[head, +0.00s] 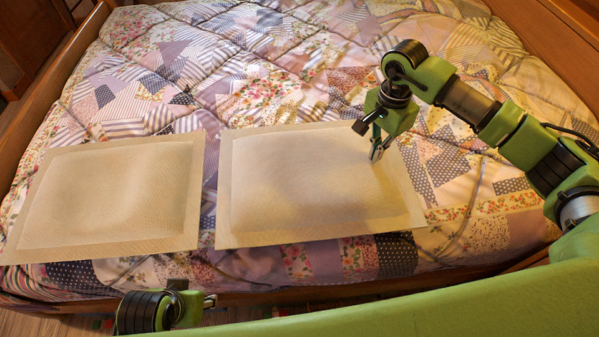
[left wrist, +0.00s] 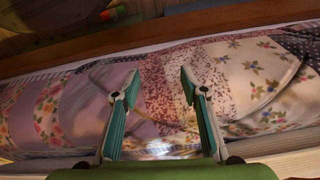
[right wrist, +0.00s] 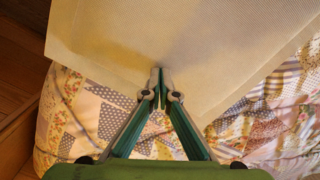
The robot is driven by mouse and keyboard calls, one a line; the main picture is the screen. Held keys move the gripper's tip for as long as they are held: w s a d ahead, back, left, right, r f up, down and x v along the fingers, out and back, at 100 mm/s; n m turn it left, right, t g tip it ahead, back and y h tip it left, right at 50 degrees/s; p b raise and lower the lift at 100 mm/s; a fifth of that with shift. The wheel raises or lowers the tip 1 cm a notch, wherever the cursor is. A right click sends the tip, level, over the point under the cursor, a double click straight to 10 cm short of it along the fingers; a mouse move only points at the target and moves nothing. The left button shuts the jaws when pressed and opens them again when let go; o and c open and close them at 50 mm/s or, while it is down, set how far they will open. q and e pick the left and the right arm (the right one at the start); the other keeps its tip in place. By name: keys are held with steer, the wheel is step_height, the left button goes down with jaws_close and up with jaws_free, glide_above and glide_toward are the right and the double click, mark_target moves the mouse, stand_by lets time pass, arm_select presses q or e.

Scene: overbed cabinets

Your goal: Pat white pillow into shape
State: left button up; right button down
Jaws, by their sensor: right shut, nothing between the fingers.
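Two white pillows lie flat side by side on the bed: a left pillow (head: 110,195) and a right pillow (head: 300,185). Both look cream, with a flat border around a slightly raised middle. My right gripper (head: 376,155) is shut and empty over the right part of the right pillow. In the right wrist view its closed fingertips (right wrist: 161,72) overlap the pillow (right wrist: 185,40) near its edge; I cannot tell whether they touch it. My left gripper (head: 212,300) is low at the bed's near edge, apart from both pillows. In the left wrist view its fingers (left wrist: 160,80) are apart and empty.
A patchwork quilt (head: 270,75) covers the bed, with free room beyond the pillows. Wooden bed sides rise at the left (head: 60,85) and right (head: 565,40). The narrow gap between the pillows shows quilt.

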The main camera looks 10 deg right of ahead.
steer(key=shift+r+p, duration=0.45)
steer(key=shift+r, duration=0.45)
step_height(320, 180, up, 2)
steer(key=shift+w+p, duration=0.1)
steer(key=shift+p, duration=0.5)
arm_select(q)
step_height(320, 180, down, 14)
steer(key=s+p, duration=0.1)
steer(key=shift+s+r+g+p, duration=0.15)
steer(key=shift+s+g+p, duration=0.2)
steer(key=shift+s+g, duration=0.05)
arm_select(e)
steer(key=shift+r, duration=1.35)
